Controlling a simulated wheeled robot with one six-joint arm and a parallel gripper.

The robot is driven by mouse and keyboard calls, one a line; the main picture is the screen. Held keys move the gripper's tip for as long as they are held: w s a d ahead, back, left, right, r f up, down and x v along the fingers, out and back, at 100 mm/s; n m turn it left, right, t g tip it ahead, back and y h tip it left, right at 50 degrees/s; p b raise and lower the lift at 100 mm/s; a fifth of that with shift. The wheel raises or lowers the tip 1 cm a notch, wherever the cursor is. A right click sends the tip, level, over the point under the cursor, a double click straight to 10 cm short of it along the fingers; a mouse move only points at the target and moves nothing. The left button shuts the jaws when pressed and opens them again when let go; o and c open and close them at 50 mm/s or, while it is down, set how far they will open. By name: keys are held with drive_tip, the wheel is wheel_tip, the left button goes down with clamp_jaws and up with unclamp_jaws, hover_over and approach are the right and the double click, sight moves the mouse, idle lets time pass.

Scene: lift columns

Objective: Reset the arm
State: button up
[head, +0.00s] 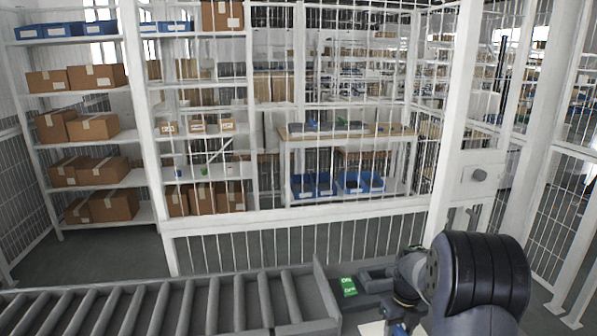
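My arm stands at the lower right, with a large black joint in front and a grey wrist reaching down behind it. My gripper (397,318) seems to be the dark part below the wrist, cut by the bottom edge of the picture. Its fingers cannot be made out, so I cannot tell whether it is open or holds anything. A small green item with white marks (349,286) lies just left of the wrist, apart from it.
A grey roller conveyor (180,303) runs along the lower left. A white mesh fence (300,215) stands behind it. Beyond are shelves (95,187) with cardboard boxes and a workbench (350,137) above blue bins (313,185). A fence post (455,120) rises behind my arm.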

drive_tip(key=shift+r, duration=0.1)
drive_tip(key=shift+r+m, duration=0.1)
drive_tip(key=shift+m, duration=0.2)
wheel_tip(320, 180, up, 9)
drive_tip(key=p, duration=0.6)
drive_tip(key=shift+p, duration=0.35)
wheel_tip(320, 180, down, 10)
drive_tip(key=b, duration=0.7)
drive_tip(key=shift+r, duration=0.2)
drive_tip(key=n, duration=0.5)
drive_tip(key=shift+r, duration=0.1)
drive_tip(key=n, duration=0.5)
drive_tip(key=shift+a+n, duration=0.1)
drive_tip(key=shift+n, duration=0.2)
